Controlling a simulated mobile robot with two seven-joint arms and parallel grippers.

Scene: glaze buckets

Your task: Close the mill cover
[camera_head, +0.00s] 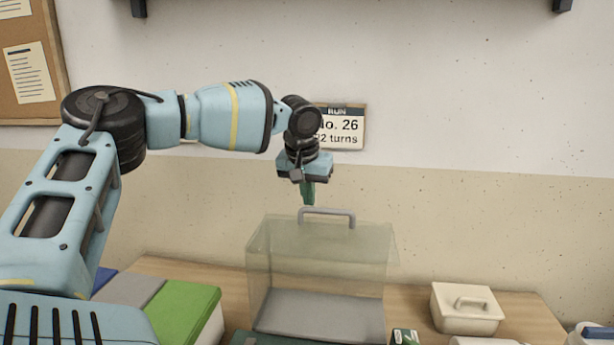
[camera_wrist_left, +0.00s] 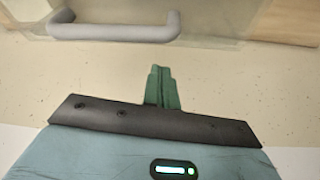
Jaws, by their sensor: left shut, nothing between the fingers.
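The mill cover (camera_head: 345,240) is a clear, slightly greenish panelled box standing on the table. A grey bar handle (camera_head: 328,212) is at its top edge; the handle also shows in the left wrist view (camera_wrist_left: 118,32). A grey flat surface (camera_head: 320,315) shows through the clear walls. I cannot tell the cover's exact hinge angle. My left gripper (camera_head: 307,201) points down with its green fingers together and empty, just left of the handle and apparently apart from it. The fingers also show in the left wrist view (camera_wrist_left: 162,72), with a gap to the handle. My right gripper is out of view.
A cream lidded box (camera_head: 466,308) stands right of the cover. A green-topped block (camera_head: 183,308) and a grey one (camera_head: 130,289) lie to the left. A sign (camera_head: 345,130) hangs on the wall behind my wrist. Bare wooden table (camera_head: 405,300) shows between cover and cream box.

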